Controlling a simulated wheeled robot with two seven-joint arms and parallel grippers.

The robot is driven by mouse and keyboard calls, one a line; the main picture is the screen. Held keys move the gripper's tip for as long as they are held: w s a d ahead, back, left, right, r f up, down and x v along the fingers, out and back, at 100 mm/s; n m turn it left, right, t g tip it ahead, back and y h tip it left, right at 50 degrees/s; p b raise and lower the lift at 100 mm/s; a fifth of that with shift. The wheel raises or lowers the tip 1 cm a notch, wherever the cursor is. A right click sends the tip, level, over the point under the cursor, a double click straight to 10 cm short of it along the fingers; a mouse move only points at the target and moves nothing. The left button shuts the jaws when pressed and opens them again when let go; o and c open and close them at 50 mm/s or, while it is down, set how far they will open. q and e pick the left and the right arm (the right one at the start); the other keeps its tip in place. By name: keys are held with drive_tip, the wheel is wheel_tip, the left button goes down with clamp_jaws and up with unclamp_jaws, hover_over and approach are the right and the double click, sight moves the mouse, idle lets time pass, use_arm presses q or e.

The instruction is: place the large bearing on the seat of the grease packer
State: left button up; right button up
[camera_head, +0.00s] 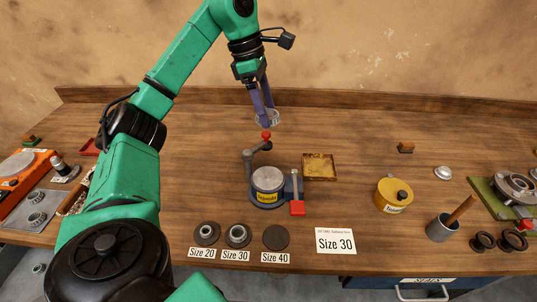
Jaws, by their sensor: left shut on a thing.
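My left gripper (264,121), with purple fingers, is shut on a pale grey round thing, which I take to be the large bearing (274,117). The fingers hide part of it. It shows at the back of the table, beyond the grease packer; its height above the wood is hard to tell. The grease packer (266,197) stands mid-table, with a dark blue base, a yellow label, a lever with a red knob (266,135) and a red handle (297,207). Its round grey seat (268,177) looks bare. My right gripper is not in view.
In front are round pads marked Size 20 (206,234) and Size 30 (237,236), each with a ring, and a bare Size 40 pad (276,237). A Size 30 card (335,241), a shallow tray (319,167) and a yellow tin (394,195) stand right of them.

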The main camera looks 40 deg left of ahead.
use_arm(q)
drive_tip(key=b, duration=0.4)
hover_over(270, 178)
drive_tip(key=s, duration=0.2)
wheel_tip(270, 178, down, 8)
drive_tip(key=f, duration=0.2)
drive_tip(key=w+a+f, duration=0.1)
drive_tip(key=f, duration=0.1)
drive_tip(key=w+f, duration=0.1)
drive_tip(key=f, duration=0.1)
drive_tip(key=shift+a+f, duration=0.25)
drive_tip(key=shift+a, duration=0.05)
drive_tip(key=shift+s+d+f, duration=0.1)
drive_tip(key=shift+s+f, duration=0.05)
drive_tip(key=shift+f, duration=0.45)
drive_tip(key=shift+s+d+f, duration=0.1)
drive_tip(key=shift+f, duration=0.5)
drive_tip(key=shift+d+f, duration=0.15)
drive_tip(key=shift+f, duration=0.15)
drive_tip(key=shift+w+f+b, duration=0.15)
drive_tip(key=shift+f+b, duration=0.1)
drive_tip(key=shift+b, duration=0.05)
drive_tip(key=o, duration=1.6)
drive_tip(key=shift+r, duration=0.15)
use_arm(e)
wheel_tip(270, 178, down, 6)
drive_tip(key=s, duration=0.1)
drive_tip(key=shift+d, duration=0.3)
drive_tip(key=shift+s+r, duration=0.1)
